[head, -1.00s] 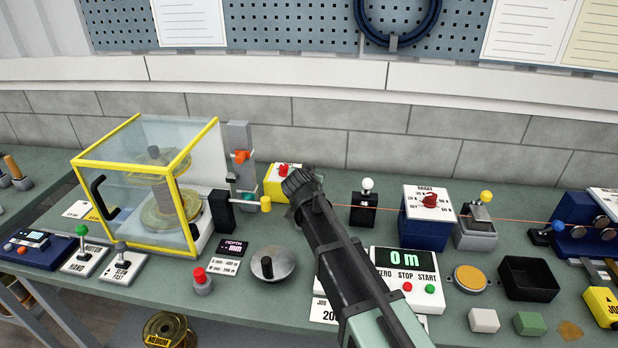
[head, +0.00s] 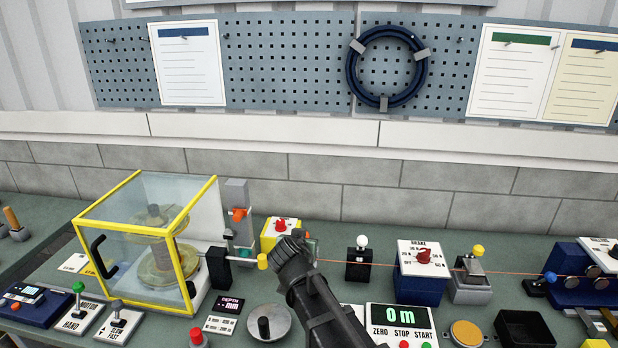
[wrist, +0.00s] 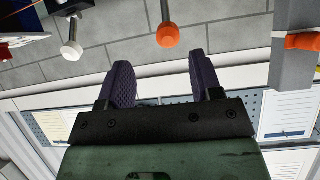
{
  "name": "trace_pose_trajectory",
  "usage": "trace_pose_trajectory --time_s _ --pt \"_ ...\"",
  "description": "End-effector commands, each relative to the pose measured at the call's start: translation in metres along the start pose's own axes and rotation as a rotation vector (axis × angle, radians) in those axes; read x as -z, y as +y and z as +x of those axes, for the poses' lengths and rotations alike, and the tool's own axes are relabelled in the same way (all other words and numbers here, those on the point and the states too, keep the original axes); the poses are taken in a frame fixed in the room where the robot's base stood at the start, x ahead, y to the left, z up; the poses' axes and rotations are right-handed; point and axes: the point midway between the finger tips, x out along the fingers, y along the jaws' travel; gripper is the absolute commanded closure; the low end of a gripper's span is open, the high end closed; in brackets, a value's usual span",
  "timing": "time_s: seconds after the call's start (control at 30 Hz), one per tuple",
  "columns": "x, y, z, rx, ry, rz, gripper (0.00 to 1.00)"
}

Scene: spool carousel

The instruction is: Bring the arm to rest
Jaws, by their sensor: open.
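My gripper (wrist: 160,85) shows in the wrist view with its two dark ridged fingers apart and nothing between them. In the head view my dark arm rises from the bottom edge, and its gripper end (head: 290,248) is over the bench, in front of the yellow box with a red knob (head: 280,232). The fingertips are hard to make out there. The wrist view looks toward the wall, with an orange knob (wrist: 169,36) and a white knob (wrist: 72,50) beyond the fingers.
A yellow-framed guard (head: 150,240) encloses a spool at left. The bench holds a round dial (head: 265,325), a counter reading 0 m (head: 400,318), a blue brake box (head: 421,290) and a black tray (head: 525,330). An orange line runs rightward. The pegboard (head: 290,60) hangs behind.

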Motion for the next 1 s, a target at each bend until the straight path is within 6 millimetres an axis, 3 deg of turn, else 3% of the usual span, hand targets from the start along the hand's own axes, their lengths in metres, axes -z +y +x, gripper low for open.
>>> trace_pose_trajectory --time_s 0.07,0.2,0.3,0.37,0.43,0.57,1.0 --pt "-0.029 0.017 -0.010 -0.053 -0.145 -0.132 0.41" --pt "-0.109 0.107 -0.052 -0.063 -0.625 -0.341 0.41" --pt "-0.151 0.170 -0.092 0.047 -0.917 -0.354 0.41" --pt "-0.164 0.200 -0.111 0.098 -1.013 -0.289 0.41" --pt "-0.166 0.224 -0.114 0.091 -1.030 -0.208 0.41" --pt "-0.163 0.243 -0.108 0.062 -1.028 -0.164 0.41" --pt "-0.162 0.243 -0.108 0.061 -1.026 -0.165 0.41"
